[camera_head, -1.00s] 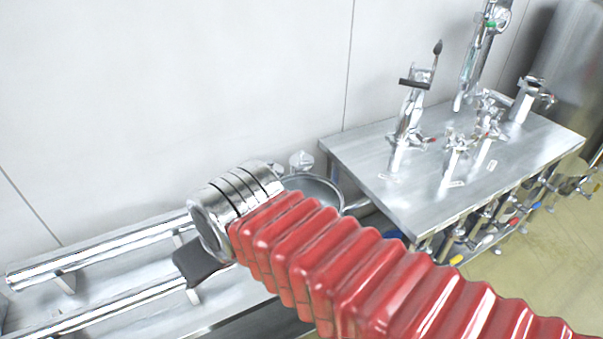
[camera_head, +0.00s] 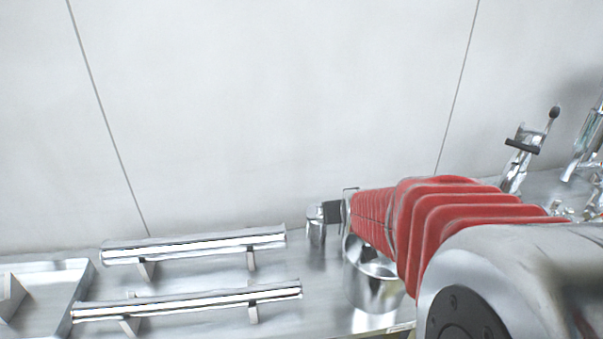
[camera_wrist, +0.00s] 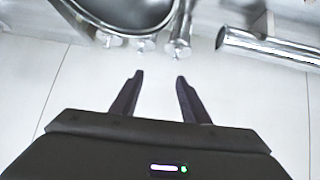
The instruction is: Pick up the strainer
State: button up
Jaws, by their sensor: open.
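I cannot tell for sure which metal thing is the strainer. A small shiny upright metal piece (camera_head: 316,226) stands on the steel counter between the tube rack and a round metal pot (camera_head: 375,290). In the wrist view several small metal pieces (camera_wrist: 179,38) lie along the top, beside the pot's dark rim (camera_wrist: 168,18). My gripper (camera_wrist: 160,77) is open and empty, its two dark fingers pointing toward these pieces but apart from them. In the head view my red-sleeved arm hides much of the gripper and part of the pot.
Two horizontal metal tubes (camera_head: 195,245) on brackets stand to the left; a tube end (camera_wrist: 265,46) shows in the wrist view. A shallow metal tray (camera_head: 45,290) is at far left. A pale wall (camera_head: 270,110) rises close behind. Taps (camera_head: 522,155) stand at far right.

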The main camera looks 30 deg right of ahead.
jog(key=d+f+h, duration=0.1)
jog(key=d+f, duration=0.2)
jog(key=d, duration=0.3)
jog(key=d+f+m+t, duration=0.1)
jog(key=d+f, duration=0.2)
jog(key=d, duration=0.3)
jog(key=d+f+m+t+h, duration=0.1)
jog(key=d+f, duration=0.2)
jog(key=d, duration=0.4)
jog(key=shift+s+h, duration=0.2)
jog(key=shift+h, duration=0.1)
jog(key=x, duration=0.8)
jog(key=shift+w, duration=0.35)
jog(key=shift+x, duration=2.6)
jog(key=shift+r, duration=0.1)
jog(key=shift+c, duration=0.4)
